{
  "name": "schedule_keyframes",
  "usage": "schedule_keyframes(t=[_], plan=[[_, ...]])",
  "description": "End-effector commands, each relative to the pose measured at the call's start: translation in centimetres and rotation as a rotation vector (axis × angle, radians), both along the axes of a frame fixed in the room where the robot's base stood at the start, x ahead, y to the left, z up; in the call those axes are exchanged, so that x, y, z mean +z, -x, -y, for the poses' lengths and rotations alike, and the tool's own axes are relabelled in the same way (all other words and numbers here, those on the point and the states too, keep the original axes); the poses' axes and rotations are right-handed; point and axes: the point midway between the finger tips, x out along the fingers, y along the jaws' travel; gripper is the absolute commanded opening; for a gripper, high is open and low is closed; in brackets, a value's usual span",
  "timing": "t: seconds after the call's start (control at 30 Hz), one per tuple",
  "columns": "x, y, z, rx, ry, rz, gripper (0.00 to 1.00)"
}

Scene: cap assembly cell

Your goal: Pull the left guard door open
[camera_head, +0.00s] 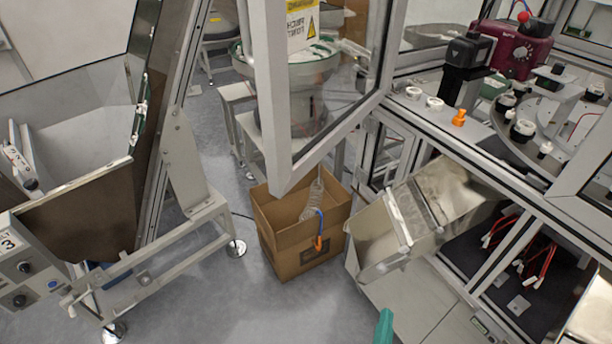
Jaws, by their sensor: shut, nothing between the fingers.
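The left guard door (279,110) is a pale metal frame with a clear pane and a yellow-and-white warning label (302,24) at its top. It stands swung outward from the machine, its free lower corner towards me and over the cardboard box. An opening shows between it and the machine's work deck. My gripper (384,328) shows only as a teal tip at the bottom edge, with the rest out of the picture. It is shut and empty, below and to the right of the door, and apart from it.
A cardboard box (285,245) stands on the floor under the door. A metal chute (425,212) juts from the machine at right. A hopper machine (80,205) stands at left. Grey floor (240,300) is clear in front of the box.

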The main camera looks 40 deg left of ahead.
Motion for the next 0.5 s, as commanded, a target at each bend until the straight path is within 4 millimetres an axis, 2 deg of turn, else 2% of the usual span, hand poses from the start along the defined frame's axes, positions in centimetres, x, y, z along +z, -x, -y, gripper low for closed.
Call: schedule_keyframes(t=[0.03,0.2,0.33,0.5], plan=[[1.6,-1.7,-0.5,0.034,-0.026,0.025,0.00],[6.6,-5.8,-2.9,0.186,-0.100,0.086,0.00],[11.3,-7.9,-4.7,0.325,-0.132,0.147,0.00],[18.0,-9.0,-6.9,0.523,-0.139,0.238,0.00]])
